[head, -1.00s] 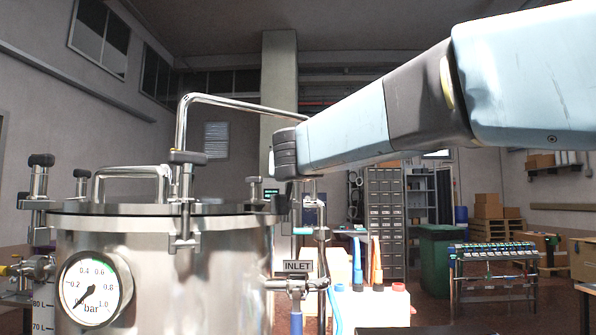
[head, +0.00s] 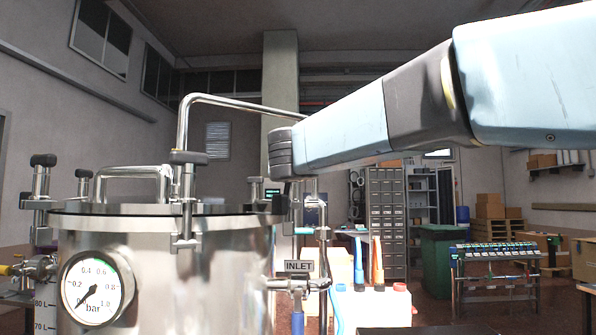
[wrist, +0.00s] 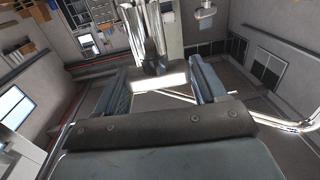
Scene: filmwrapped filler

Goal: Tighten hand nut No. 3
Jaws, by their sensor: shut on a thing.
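A steel pressure vessel (head: 185,265) with a flat lid (head: 130,209) stands at the left in the head view. Black hand nuts on swing bolts sit around its rim: one at the front (head: 188,157), one at the far left (head: 42,160) and others behind. I see no number on them.
A pressure gauge (head: 96,289) reads near zero at the front. An INLET valve (head: 298,285) juts from the right side. Bottles, cabinets and a green bin (head: 441,250) stand farther back.

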